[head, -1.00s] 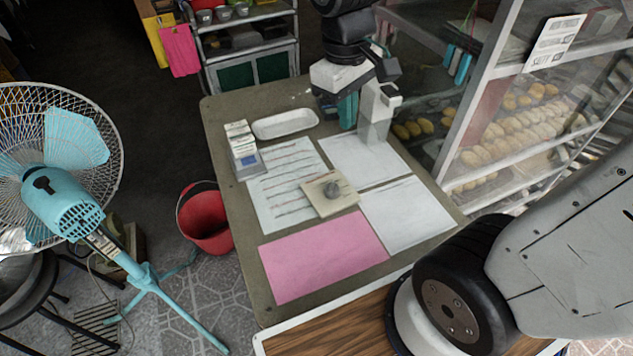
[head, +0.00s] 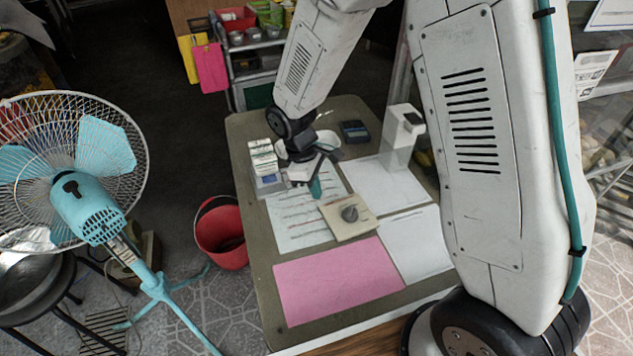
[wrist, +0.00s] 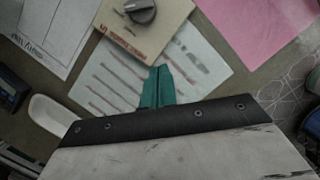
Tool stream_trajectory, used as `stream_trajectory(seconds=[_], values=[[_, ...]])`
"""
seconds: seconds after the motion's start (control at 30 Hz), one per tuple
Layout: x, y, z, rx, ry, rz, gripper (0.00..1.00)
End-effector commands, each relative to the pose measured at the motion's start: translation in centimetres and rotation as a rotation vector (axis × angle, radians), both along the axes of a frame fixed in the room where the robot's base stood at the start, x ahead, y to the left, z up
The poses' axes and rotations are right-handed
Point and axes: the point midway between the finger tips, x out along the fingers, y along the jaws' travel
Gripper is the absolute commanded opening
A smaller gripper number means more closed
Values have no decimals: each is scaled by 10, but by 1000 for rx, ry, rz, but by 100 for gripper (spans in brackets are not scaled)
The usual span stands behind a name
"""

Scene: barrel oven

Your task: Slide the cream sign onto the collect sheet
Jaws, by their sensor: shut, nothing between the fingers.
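The cream sign (head: 338,226), a flat square plate with a dark round knob, lies on the table over the right part of the lined white sheet (head: 290,228). It also shows at the top of the wrist view (wrist: 120,32), with lettering along its edge. My gripper (head: 315,190) has teal fingers, shut and empty, above the lined sheet, just up-left of the sign and apart from it. The fingers also show in the wrist view (wrist: 157,85). A pink sheet (head: 335,283) and plain white sheets (head: 375,188) lie around the sign. I cannot read which one is the collect sheet.
A stack of small boxes (head: 263,158) stands at the table's left edge. A white tray (wrist: 55,118) and a dark device (head: 354,131) lie toward the back. A white stand (head: 400,140) rises at the right. A red bucket (head: 222,235) and a fan are left of the table.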

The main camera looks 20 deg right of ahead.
Motion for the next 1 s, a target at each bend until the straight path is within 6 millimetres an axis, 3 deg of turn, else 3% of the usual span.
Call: stream_trajectory(seconds=[0.27, 0.5, 1.0], values=[[-10, -13, -59, -1, 5, -1, 0], [-28, -39, -54, 0, 0, -2, 0], [-30, -43, -54, 0, -1, 1, 0]])
